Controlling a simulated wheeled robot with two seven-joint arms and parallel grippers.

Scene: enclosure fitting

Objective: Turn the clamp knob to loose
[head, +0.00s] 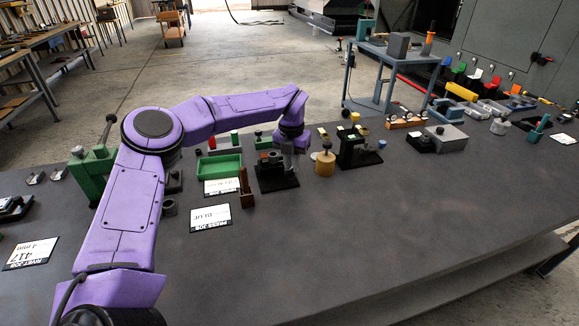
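My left arm reaches in purple from the lower left. Its gripper (289,159) points down over a small black fixture (278,184) near the middle of the table. The gripper is small here and partly merges with the fixture, so I cannot tell whether its fingers are open or shut, or touch anything. A clamp knob cannot be made out for certain; small grey and reddish parts show on the fixture beside the gripper. My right gripper is not in view.
A green tray (219,167) and a brown upright piece (246,188) stand left of the fixture. A tan cylinder (325,163) and a black-green fixture (351,150) stand right. A green press (92,180) stands left behind my arm. The table's front right (400,220) is clear.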

